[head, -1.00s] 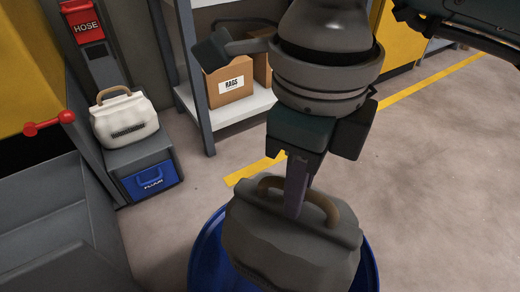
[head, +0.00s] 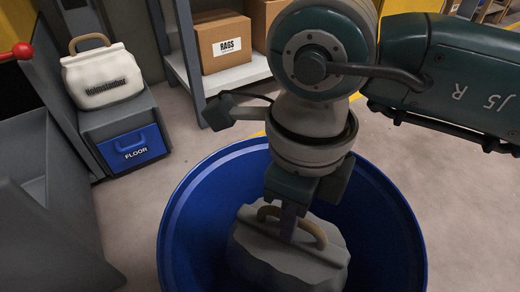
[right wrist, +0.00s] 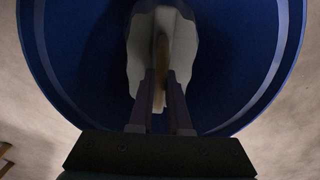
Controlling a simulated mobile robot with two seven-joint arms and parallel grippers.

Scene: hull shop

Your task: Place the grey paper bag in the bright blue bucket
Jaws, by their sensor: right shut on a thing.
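The grey paper bag (head: 290,262) hangs upright by its tan handle in my right gripper (head: 287,222). The gripper is shut on the handle. The bag is inside the mouth of the bright blue bucket (head: 185,225), within its rim in the head view. In the right wrist view the two fingers (right wrist: 160,95) close on the handle, with the bag (right wrist: 185,50) in front of the blue bucket wall (right wrist: 240,60). Whether the bag touches the bucket's bottom cannot be told. My left gripper is not in view.
A white paper bag (head: 104,80) stands on a grey cabinet with a blue drawer (head: 133,148) marked FLOOR. A shelf (head: 230,80) with a RAGS carton (head: 224,45) is behind. A grey bin-like unit (head: 45,225) fills the left. Concrete floor (head: 450,165) is clear at right.

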